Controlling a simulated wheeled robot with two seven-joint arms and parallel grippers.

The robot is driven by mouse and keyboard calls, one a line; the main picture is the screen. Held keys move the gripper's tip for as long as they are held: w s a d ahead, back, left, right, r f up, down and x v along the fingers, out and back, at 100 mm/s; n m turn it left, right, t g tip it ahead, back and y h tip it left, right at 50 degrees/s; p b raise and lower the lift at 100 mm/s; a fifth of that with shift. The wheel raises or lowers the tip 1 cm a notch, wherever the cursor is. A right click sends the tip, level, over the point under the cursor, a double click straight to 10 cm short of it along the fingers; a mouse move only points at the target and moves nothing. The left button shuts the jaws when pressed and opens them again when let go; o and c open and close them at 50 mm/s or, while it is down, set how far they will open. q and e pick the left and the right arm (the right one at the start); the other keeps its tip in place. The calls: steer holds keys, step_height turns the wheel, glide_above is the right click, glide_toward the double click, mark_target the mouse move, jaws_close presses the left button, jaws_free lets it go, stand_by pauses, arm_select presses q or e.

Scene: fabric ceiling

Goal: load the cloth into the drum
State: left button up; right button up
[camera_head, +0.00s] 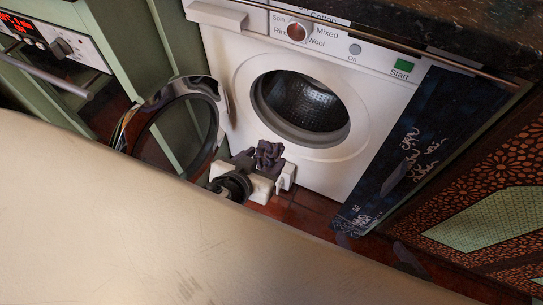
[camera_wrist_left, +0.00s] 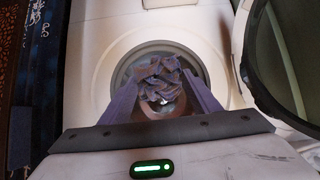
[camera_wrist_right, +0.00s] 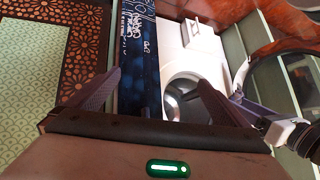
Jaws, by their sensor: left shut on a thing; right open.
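The crumpled purple-grey cloth (camera_head: 268,153) is held in my left gripper (camera_head: 264,165), in front of and below the washer's round opening. In the left wrist view the cloth (camera_wrist_left: 160,80) is bunched between the fingers, with the opening behind it. The white washing machine (camera_head: 225,60) has its drum (camera_head: 303,103) showing through the opening. Its round door (camera_head: 207,92) stands swung open to the left. My right gripper (camera_head: 376,247) is low at the right, open and empty; its fingers are wide apart in the right wrist view (camera_wrist_right: 150,100).
A dark blue towel with white writing (camera_head: 405,150) hangs right of the washer. An orange-patterned panel (camera_head: 500,150) is further right. A dark countertop (camera_head: 470,30) lies above. A green cabinet (camera_head: 120,30) and an oven panel (camera_head: 75,45) are at left.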

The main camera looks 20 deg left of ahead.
arm_select(q)
steer(key=shift+s+d+f, duration=0.25)
steer(key=shift+d+f, duration=0.1)
steer(key=shift+f, duration=0.1)
steer(key=shift+w, duration=0.2)
steer(key=w+f+b, duration=0.2)
steer(key=w+b, duration=0.1)
steer(key=w, duration=0.7)
steer(key=w+f+b, duration=0.2)
steer(key=w+b, duration=0.2)
steer(key=w, duration=0.6)
steer(key=w+d+f+b, duration=0.1)
steer(key=w+f+b, duration=0.1)
steer(key=w, duration=0.8)
steer(key=shift+w+f+b, duration=0.2)
steer(key=shift+f+b, duration=0.2)
steer(key=shift+b, duration=0.4)
arm_select(e)
steer(key=w+a+r+y, duration=0.2)
steer(key=a+y, duration=0.1)
steer(key=a, duration=0.3)
steer(key=shift+w+r+n+t+y, duration=0.2)
steer(key=shift+n+t+y, duration=0.1)
steer(key=shift+n, duration=0.1)
arm_select(q)
steer(key=o, duration=1.1)
